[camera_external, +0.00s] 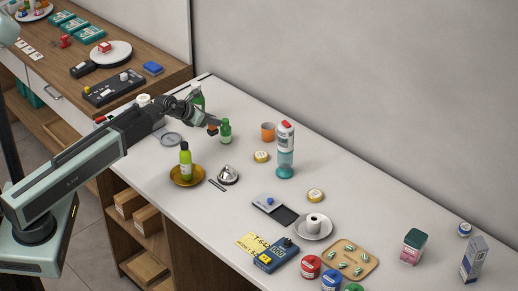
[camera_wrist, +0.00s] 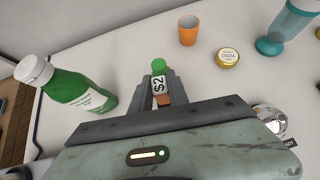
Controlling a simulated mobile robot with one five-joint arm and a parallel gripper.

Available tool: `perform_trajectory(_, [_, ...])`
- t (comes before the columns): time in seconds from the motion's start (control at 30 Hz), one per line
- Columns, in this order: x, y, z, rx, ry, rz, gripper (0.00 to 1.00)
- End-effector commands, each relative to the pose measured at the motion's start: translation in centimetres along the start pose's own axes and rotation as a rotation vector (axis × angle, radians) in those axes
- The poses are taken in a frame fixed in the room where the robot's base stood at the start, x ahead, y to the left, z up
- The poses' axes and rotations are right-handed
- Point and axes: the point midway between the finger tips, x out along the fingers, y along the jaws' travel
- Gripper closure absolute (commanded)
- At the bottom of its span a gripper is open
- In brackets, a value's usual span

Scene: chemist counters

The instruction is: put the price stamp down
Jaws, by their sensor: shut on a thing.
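My gripper (camera_external: 213,124) is over the far-left part of the white counter (camera_external: 330,185). Its fingers (camera_wrist: 163,96) are shut on the price stamp, a small block with a reddish-brown part (camera_wrist: 166,99) low between them. It shows as a small dark and brown block (camera_external: 212,130) under the fingertips in the external view. A white face marked like "S2" (camera_wrist: 158,84) shows there too; I cannot tell if it is the stamp's. A small green bottle (camera_external: 225,131) stands just right of the stamp. I cannot tell whether the stamp touches the counter.
An orange cup (camera_external: 268,132) and a cocoa tin (camera_external: 261,156) stand to the right, beside a teal-based dispenser (camera_external: 285,165). A larger green bottle (camera_wrist: 78,90) is close left of my gripper. A brass dish (camera_external: 173,178) holding a bottle is nearer. Some bare counter lies between.

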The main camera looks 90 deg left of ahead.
Motion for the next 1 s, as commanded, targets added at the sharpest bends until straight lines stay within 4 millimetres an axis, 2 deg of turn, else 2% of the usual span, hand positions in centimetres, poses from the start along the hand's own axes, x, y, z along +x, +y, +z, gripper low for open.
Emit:
perform_trajectory(0.03, [-0.4,1.4,-0.6,-0.027,-0.004,0.037,1.00])
perform_trajectory(0.13, [0.1,3.3,-1.3,-0.058,-0.012,0.073,1.00])
perform_trajectory(0.37, [0.3,4.3,-1.0,-0.070,-0.016,0.088,1.00])
perform_trajectory(0.47, [2.1,4.6,0.1,-0.070,-0.015,0.087,1.00])
perform_trajectory(0.8, [9.7,6.3,4.9,-0.069,-0.015,0.085,1.00])
perform_trajectory(0.9, [11.5,6.7,6.0,-0.070,-0.015,0.085,1.00])
perform_trajectory(1.0, [12.4,6.9,6.7,-0.070,-0.015,0.085,1.00])
